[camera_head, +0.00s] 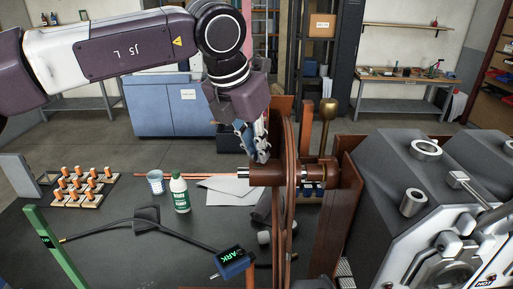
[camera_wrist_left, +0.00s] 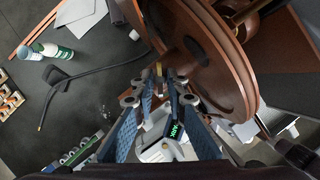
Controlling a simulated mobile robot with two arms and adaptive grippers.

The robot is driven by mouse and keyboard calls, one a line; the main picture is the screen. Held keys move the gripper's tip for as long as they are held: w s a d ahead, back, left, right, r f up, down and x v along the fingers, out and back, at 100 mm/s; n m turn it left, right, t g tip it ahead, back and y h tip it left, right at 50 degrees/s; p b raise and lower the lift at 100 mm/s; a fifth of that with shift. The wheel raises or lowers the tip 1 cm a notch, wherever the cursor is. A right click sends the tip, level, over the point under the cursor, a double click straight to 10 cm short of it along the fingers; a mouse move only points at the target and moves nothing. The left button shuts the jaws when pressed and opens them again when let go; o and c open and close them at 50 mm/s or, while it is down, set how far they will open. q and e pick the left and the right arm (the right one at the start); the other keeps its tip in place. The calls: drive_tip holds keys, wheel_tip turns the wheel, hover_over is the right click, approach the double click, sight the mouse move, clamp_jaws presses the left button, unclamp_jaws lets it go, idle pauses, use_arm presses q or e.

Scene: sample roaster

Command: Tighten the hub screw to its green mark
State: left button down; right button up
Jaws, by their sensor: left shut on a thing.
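My left gripper (camera_head: 258,155) reaches down from above to the hub (camera_head: 268,175) of the reddish-brown wheel (camera_head: 287,200). In the left wrist view its two blue fingers (camera_wrist_left: 158,76) close together on a small brass-coloured piece (camera_wrist_left: 158,69) beside the wheel (camera_wrist_left: 200,60). This piece appears to be the hub screw; in the head view the fingers hide it. I cannot make out a green mark on the hub. My right gripper is not in view.
On the dark table stand a green-and-white bottle (camera_head: 180,194), a cup (camera_head: 156,182) and a rack of orange-topped pieces (camera_head: 80,188). A dark device with green lettering (camera_head: 232,262) is in front. A grey machine (camera_head: 430,190) fills the right.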

use_arm(q)
drive_tip(key=shift+m, duration=0.3)
drive_tip(key=shift+w+m+g+h, duration=0.1)
drive_tip(key=shift+m+g+h, duration=0.25)
drive_tip(key=shift+m, duration=0.55)
drive_tip(key=m, duration=0.2)
drive_tip(key=shift+a+r+m+g+h, duration=0.1)
drive_tip(key=shift+m+g+h, duration=0.25)
drive_tip(key=shift+m, duration=0.05)
drive_tip(key=m+p, duration=0.1)
drive_tip(key=m+g+p, duration=0.1)
drive_tip(key=m, duration=0.1)
drive_tip(key=shift+w+r+m+h+p, duration=0.1)
drive_tip(key=shift+w+m+h+p, duration=0.05)
drive_tip(key=shift+m+h+p, duration=0.2)
drive_tip(key=m+g+p, duration=0.2)
drive_tip(key=m+p, duration=0.1)
drive_tip(key=m, duration=0.1)
drive_tip(key=shift+w, duration=0.1)
drive_tip(key=m+g+p, duration=0.1)
drive_tip(key=m, duration=0.2)
drive_tip(key=shift+w, duration=0.1)
drive_tip(key=shift+w+m+g+y, duration=0.1)
drive_tip(key=shift+m+g+y, duration=0.4)
drive_tip(key=shift+m, duration=0.85)
drive_tip(key=shift+m+g+y, duration=0.4)
drive_tip(key=shift+m+y, duration=0.05)
drive_tip(key=shift+m, duration=0.85)
